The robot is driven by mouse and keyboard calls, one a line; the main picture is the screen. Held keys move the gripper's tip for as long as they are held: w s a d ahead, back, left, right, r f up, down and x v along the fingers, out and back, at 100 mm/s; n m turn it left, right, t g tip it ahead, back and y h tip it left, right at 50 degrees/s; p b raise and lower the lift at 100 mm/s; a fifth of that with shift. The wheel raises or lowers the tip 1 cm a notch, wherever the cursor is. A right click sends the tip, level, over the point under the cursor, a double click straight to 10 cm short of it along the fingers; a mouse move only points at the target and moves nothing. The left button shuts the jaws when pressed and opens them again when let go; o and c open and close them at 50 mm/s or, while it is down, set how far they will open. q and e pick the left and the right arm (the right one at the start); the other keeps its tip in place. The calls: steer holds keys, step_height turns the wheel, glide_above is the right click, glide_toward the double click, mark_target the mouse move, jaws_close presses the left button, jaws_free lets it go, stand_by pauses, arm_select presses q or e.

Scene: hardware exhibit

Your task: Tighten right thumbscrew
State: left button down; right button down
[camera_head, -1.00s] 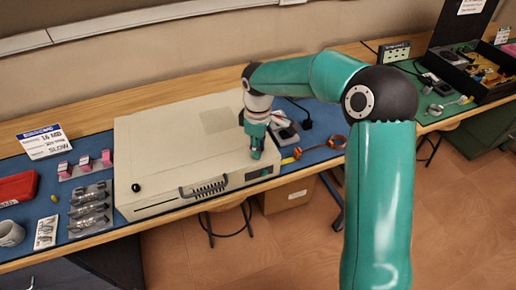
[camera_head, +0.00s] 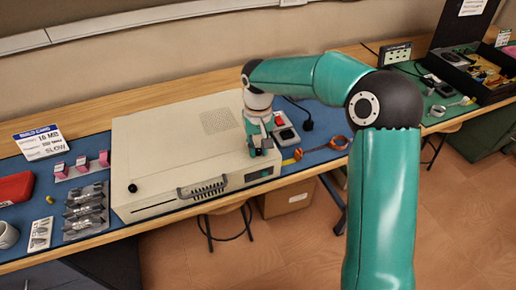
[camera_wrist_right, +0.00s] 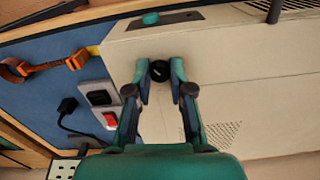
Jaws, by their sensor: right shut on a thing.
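A beige metal case (camera_head: 165,150) lies flat on the blue mat, with a handle (camera_head: 203,187) on its front side. A black thumbscrew (camera_head: 133,188) stands on the lid near its front left corner. My right gripper (camera_head: 262,150) points down over the lid's front right corner. In the right wrist view the right thumbscrew (camera_wrist_right: 160,71), round and black, sits between the fingertips of my right gripper (camera_wrist_right: 160,76), which is shut on it. In the head view my gripper hides this thumbscrew. My left gripper does not show.
Right of the case are a switch box with a red switch (camera_head: 281,122), an orange strap (camera_head: 336,143) and a black plug (camera_head: 307,124). Pink parts, metal parts and a mug (camera_head: 8,235) lie left. My right arm crosses above the right side.

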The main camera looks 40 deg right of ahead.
mark_target(258, 150)
steer(key=m, duration=0.3)
steer(key=m+b, duration=0.1)
steer(key=m, duration=0.2)
steer(key=shift+w+r, duration=0.15)
steer(key=shift+w, duration=0.05)
steer(key=shift+m, duration=0.3)
steer(key=c, duration=1)
jaws_free()
steer(key=shift+s, duration=0.1)
steer(key=shift+c, duration=0.2)
step_height(258, 150, up, 12)
steer(key=shift+f, duration=0.2)
